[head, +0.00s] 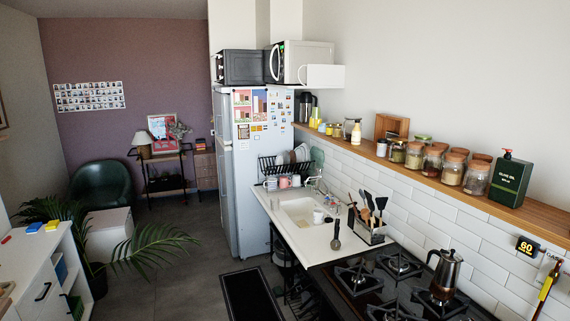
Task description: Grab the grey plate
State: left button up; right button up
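Several plates stand on edge in a black dish rack (266,166) on the counter beside the fridge. Among them is a pale plate that looks grey or white (301,153); its exact colour is hard to tell at this size. A greenish plate (317,157) stands at the right end, against the tiled wall. Neither of my grippers is in view.
A sink (299,211), cups and a utensil holder (370,228) share the white counter (318,239). The gas hob (375,283) with a moka pot (445,275) is nearest. A jar-lined shelf (395,165) runs above. A dark mat (253,294) lies on the floor.

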aim_at(286, 155)
jog(key=i+j+u, duration=0.4)
jog(key=i, duration=0.4)
jog(key=i+u, duration=0.35)
jog(key=i, duration=0.4)
jog(key=i+z, duration=0.1)
jog(key=i, duration=0.55)
jog(key=i+j, duration=0.1)
jog(key=i, duration=0.55)
jog(key=i+j+z, duration=0.15)
jog(key=i, duration=0.55)
jog(key=i+j+z, duration=0.1)
jog(key=i+z, duration=0.2)
jog(key=z, duration=0.15)
jog(key=i+j+z, duration=0.2)
jog(key=z, duration=0.2)
jog(key=i+j+z, duration=0.6)
jog(key=z, duration=0.25)
jog(key=i+j+z, duration=0.1)
jog(key=j+z, duration=0.35)
jog(key=j, duration=0.1)
